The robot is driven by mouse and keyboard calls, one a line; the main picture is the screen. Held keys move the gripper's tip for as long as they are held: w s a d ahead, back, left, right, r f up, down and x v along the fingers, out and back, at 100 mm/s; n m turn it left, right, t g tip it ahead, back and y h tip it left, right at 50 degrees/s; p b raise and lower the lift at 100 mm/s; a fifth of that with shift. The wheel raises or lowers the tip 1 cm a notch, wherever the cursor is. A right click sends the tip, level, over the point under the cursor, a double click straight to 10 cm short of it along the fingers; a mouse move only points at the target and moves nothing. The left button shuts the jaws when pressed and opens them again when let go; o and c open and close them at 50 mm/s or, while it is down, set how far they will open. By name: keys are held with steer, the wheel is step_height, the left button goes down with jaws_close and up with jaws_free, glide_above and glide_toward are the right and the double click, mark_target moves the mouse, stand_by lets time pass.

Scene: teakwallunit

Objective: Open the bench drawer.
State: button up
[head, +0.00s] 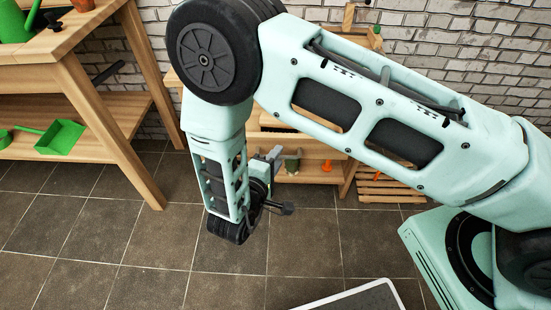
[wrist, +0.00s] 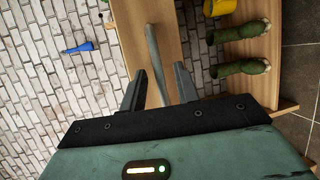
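The bench's wooden drawer front (wrist: 135,35) fills the upper middle of the wrist view, which is turned sideways. A grey bar handle (wrist: 152,45) runs along it. My gripper (wrist: 157,70) is open, with one finger on each side of the handle and a visible gap to each finger. I cannot tell how deep the handle sits between the fingers. The drawer looks shut, but its edges are partly out of view. In the head view my gripper (head: 280,182) is in front of the wooden bench (head: 310,176), and my arm hides much of the bench.
Green boots (wrist: 240,70) stand on the bench's lower shelf, beside a yellow object (wrist: 220,7). A blue item (wrist: 80,47) is against the brick wall. Another wooden table (head: 85,85) stands at the left, with a green dustpan (head: 60,137) on its shelf. Tiled floor (head: 130,235) is clear in front.

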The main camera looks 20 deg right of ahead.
steer(key=v, duration=1.7)
steer(key=shift+p, duration=0.3)
steer(key=shift+s+a+r, duration=0.1)
steer(key=shift+s, duration=0.05)
steer(key=w+a+r+m+g+y, duration=0.25)
steer(key=w+a+r+y, duration=0.25)
steer(key=w+a+y, duration=0.35)
step_height(320, 180, up, 8)
steer(key=a+g+y, duration=0.2)
steer(key=y, duration=0.5)
steer(key=s+d+r+g+h, duration=0.2)
steer(key=s+d+r+g, duration=0.15)
steer(key=s+d, duration=0.6)
steer(key=s+d+r+g+h, duration=0.2)
steer(key=s+d+r+g, duration=0.3)
steer(key=d, duration=0.8)
step_height(320, 180, up, 12)
steer(key=s+t+p, duration=0.1)
steer(key=p, duration=1.3)
steer(key=shift+s+d+m, duration=0.2)
steer(key=shift+d+m, duration=0.15)
steer(key=shift+d, duration=0.05)
